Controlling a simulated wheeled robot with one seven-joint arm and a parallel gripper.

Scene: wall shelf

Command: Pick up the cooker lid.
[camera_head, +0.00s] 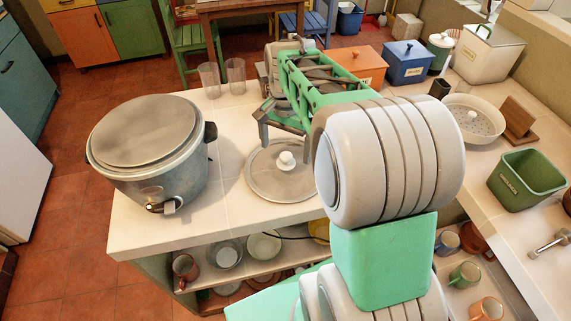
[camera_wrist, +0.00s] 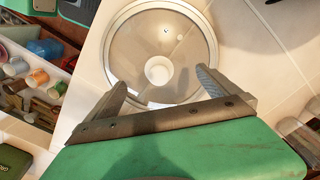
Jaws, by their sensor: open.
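The cooker lid (camera_head: 268,184) is a round, see-through glass disc with a metal rim and a white knob (camera_head: 286,160). It lies flat on the pale counter, right of the big grey cooker (camera_head: 160,188). In the wrist view the lid (camera_wrist: 165,32) fills the upper middle, with its knob (camera_wrist: 159,70) between my fingers. My gripper (camera_head: 284,140) is open and empty, pointing down over the lid. In the wrist view my fingertips (camera_wrist: 162,80) stand either side of the knob, apart from it. The exact height above the knob is hard to tell.
The cooker's top is covered by a flat grey disc (camera_head: 145,130). Two clear glasses (camera_head: 222,77) stand behind. Orange (camera_head: 357,65) and blue (camera_head: 408,62) boxes and a white colander (camera_head: 472,120) lie to the right. A shelf below holds bowls and mugs.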

